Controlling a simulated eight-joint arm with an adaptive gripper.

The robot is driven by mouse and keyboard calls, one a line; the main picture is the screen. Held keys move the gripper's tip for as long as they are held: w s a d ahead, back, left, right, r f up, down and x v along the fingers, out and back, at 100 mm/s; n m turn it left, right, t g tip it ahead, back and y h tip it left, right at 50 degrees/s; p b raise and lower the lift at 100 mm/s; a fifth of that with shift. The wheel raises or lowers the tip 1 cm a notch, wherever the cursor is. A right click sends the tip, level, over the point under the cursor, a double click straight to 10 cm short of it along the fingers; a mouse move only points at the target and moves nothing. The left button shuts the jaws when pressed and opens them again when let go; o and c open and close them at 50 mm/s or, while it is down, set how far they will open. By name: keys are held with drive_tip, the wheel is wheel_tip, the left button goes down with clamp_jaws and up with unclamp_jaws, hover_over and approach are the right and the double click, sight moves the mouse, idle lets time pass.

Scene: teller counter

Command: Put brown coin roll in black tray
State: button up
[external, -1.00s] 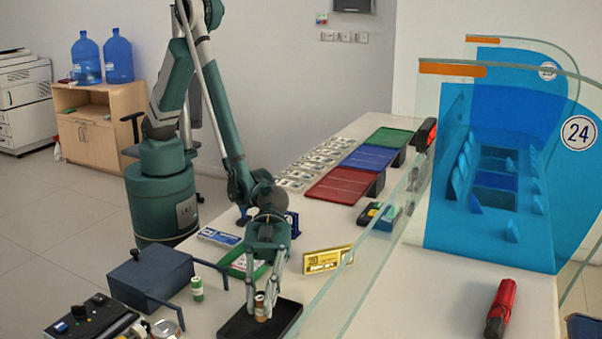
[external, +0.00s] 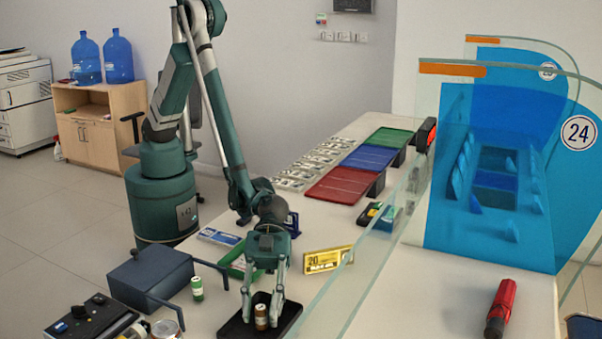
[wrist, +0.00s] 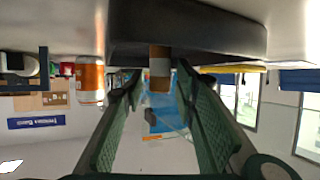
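The brown coin roll (external: 261,317), with a pale band, stands upright inside the black tray (external: 236,328) at the front of the counter. My gripper (external: 262,312) points down over the tray. Its fingers are spread on either side of the roll, with visible gaps. In the wrist view, which is upside down, my gripper (wrist: 158,76) is open, and the brown coin roll (wrist: 159,68) shows between and beyond the fingertips against the dark tray (wrist: 200,28).
A green coin roll (external: 197,289) stands left of the tray, near a dark blue box (external: 150,274) with a handle. A yellow sign (external: 327,259) stands right of the gripper. A glass partition (external: 345,290) runs along the right. A green tray (external: 236,270) lies behind my gripper.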

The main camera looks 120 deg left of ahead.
drive_tip(key=shift+r, duration=0.15)
drive_tip(key=shift+a, duration=0.1)
drive_tip(key=p+v, duration=0.2)
drive_tip(key=v, duration=0.9)
drive_tip(key=shift+s+a+r, duration=0.15)
drive_tip(key=shift+s+a, duration=0.05)
drive_tip(key=shift+a, duration=0.1)
idle(0.4)
